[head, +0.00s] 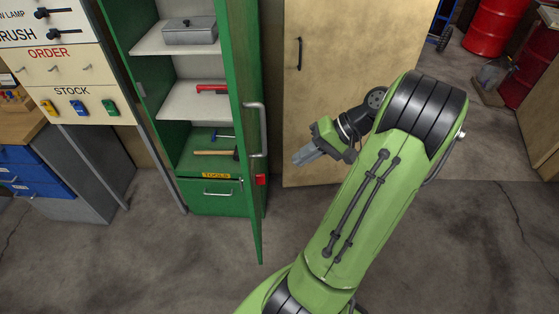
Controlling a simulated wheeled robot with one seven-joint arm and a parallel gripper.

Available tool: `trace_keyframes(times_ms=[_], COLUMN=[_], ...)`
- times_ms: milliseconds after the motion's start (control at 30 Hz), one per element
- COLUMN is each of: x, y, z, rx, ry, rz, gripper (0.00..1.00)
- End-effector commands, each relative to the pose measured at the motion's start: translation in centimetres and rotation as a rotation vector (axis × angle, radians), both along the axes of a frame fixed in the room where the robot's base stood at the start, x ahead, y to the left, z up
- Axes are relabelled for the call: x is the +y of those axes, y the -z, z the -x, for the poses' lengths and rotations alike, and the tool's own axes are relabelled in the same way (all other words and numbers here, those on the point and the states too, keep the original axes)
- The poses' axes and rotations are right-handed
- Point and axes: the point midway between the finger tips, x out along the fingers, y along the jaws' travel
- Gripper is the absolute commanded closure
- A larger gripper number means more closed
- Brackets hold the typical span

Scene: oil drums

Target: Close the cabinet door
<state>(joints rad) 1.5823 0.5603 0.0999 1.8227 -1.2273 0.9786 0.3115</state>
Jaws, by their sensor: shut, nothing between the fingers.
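A tall green cabinet (150,104) stands left of the middle, its shelves showing. Its green door (240,112) is open, swung out toward me on the right side and seen almost edge-on. A grey handle (258,130) runs upright on the door's outer side. My gripper (298,160) is shut and empty, to the right of the door and its handle, apart from both in the picture. The exact depth between gripper and door is hard to tell.
The cabinet holds a grey metal box (189,31), a red tool (212,89) and a hammer (212,153). A beige door (345,60) stands behind my gripper. A workbench with blue drawers (22,170) is at left. Red drums (490,27) stand far right. Floor before the cabinet is clear.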

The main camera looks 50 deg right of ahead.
Motion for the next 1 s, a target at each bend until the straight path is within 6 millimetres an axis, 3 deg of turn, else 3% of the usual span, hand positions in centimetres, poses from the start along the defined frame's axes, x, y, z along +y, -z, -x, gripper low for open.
trace_keyframes(times_ms=[33,333,600,1000], x=[0.7,4.1,6.6,6.9], y=[1.4,5.8,5.5,5.4], z=[-0.7,-4.1,-6.8,-7.0], rx=[0.0,0.001,0.0,0.0], ry=[-0.005,-0.006,-0.004,-0.001], rz=[-0.001,-0.001,0.002,0.002], gripper=[1.0,1.0,1.0,1.0])
